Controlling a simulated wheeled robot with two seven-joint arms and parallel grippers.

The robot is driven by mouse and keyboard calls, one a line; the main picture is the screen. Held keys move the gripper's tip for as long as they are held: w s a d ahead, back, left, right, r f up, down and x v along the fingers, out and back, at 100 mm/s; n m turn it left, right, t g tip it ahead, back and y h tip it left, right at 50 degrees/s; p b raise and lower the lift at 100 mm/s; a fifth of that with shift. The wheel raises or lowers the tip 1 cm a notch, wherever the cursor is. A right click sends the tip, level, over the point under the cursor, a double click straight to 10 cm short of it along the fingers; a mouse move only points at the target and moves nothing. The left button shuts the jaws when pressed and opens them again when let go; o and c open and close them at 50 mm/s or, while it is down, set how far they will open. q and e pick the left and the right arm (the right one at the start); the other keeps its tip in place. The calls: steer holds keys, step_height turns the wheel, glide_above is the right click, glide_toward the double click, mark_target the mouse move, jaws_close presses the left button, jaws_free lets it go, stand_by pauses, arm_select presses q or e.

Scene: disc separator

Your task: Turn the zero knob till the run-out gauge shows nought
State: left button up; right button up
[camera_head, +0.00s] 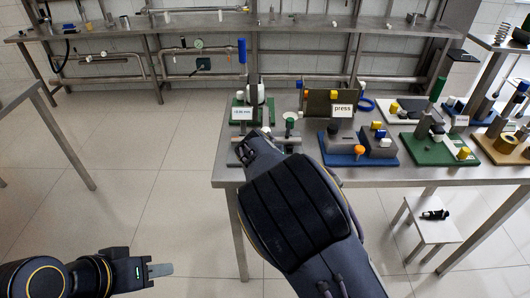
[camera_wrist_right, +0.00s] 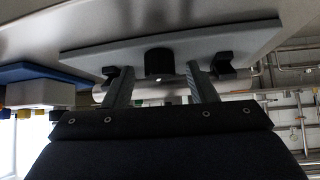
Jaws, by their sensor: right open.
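My right gripper (camera_wrist_right: 163,88) is open in the right wrist view. Its two grey fingers stand either side of a black knob (camera_wrist_right: 158,63), apart from it as far as I can see. In the head view my right arm covers the knob at the bench's left end. A small white readout (camera_head: 241,114) stands just beyond it; its figures are too small to read surely.
A small stool (camera_head: 432,230) stands below. Open floor lies left of the bench.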

steer(key=shift+w+f, duration=0.1)
steer(key=c, duration=1)
